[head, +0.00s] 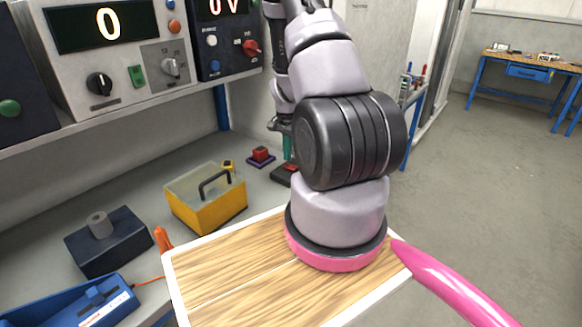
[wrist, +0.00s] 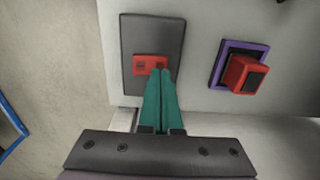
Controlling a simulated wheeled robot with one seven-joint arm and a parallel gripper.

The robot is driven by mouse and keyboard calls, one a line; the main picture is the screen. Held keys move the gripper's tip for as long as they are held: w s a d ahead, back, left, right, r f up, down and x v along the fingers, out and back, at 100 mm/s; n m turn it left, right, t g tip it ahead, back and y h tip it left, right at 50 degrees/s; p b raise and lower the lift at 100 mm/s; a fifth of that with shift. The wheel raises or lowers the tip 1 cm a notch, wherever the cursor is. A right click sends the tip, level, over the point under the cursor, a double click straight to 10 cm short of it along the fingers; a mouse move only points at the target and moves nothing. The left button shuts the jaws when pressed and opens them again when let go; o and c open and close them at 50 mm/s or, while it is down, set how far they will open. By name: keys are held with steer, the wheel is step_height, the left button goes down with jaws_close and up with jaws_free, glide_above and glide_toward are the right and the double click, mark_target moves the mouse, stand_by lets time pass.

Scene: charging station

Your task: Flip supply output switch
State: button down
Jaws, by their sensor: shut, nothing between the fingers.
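A red switch (wrist: 148,65) sits on a dark grey plate (wrist: 152,33) on the bench. In the wrist view, the teal fingers of my gripper (wrist: 160,74) are together and empty, with their tips at the right part of this red switch. They appear to touch or nearly touch it, but I cannot tell which. In the head view, my gripper (head: 288,152) is partly hidden behind my arm, pointing down over the dark plate (head: 284,172). I cannot read any label on the switch or tell its position.
A red block on a purple base (wrist: 239,68) stands right of the plate. In the head view, a yellow box with a black handle (head: 207,200), a dark box with a grey knob (head: 108,240) and a blue device (head: 85,302) stand on the bench. Instrument panels (head: 105,50) sit on the shelf above.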

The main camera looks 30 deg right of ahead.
mark_target(287, 165)
steer(key=shift+r, duration=2.5)
